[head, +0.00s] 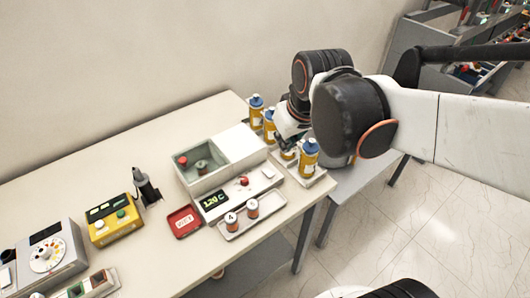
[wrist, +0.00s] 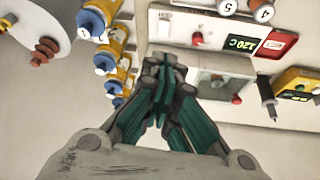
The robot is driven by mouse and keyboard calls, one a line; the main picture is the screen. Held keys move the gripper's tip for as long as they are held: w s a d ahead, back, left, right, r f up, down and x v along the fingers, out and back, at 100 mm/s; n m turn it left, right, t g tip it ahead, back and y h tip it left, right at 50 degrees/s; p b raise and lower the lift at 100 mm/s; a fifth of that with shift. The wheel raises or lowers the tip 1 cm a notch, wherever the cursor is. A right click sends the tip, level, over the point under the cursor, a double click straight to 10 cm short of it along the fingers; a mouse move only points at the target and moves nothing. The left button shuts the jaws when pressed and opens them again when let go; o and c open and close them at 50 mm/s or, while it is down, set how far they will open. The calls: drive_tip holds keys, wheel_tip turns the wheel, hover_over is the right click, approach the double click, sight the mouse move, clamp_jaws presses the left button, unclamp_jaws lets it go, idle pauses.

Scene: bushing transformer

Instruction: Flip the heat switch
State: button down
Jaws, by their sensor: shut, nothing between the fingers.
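A heater unit with a white front panel (head: 256,190) stands near the table's front edge. The panel carries a green "120 C" display (head: 214,200) and a red knob (head: 243,181). In the wrist view I see the panel (wrist: 180,38), the display (wrist: 240,43) and the red knob (wrist: 198,39). A small light fitting (wrist: 163,24), possibly the heat switch, sits beside the knob; its position is too small to read. My gripper (wrist: 160,60) is shut and empty, in front of the unit's knob end. In the head view my gripper (head: 288,140) is partly hidden by my arm.
Several blue-and-yellow bottles (head: 309,158) stand close around my gripper. A tray (head: 262,217) with two labelled jars lies before the panel, beside a red sign (head: 185,221). A yellow meter (head: 114,219) and black tool (head: 145,186) are left. Bare table (head: 65,185) lies behind them.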

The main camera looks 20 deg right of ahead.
drive_tip(key=n+g+p, duration=0.2)
hover_over(268, 170)
drive_tip(key=s, duration=0.3)
wheel_tip(268, 170, down, 3)
drive_tip(key=b+x, duration=0.1)
drive_tip(key=x, duration=0.3)
drive_tip(key=b+x, duration=0.1)
drive_tip(key=x, duration=0.4)
drive_tip(key=b+x, duration=0.2)
drive_tip(key=x, duration=0.2)
drive_tip(key=shift+s+d+f, duration=0.25)
drive_tip(key=shift+s+d, duration=0.05)
drive_tip(key=shift+s, duration=0.05)
drive_tip(key=shift+s+f+b, duration=0.1)
drive_tip(key=shift+f+b, duration=0.2)
drive_tip(key=shift+f, duration=0.25)
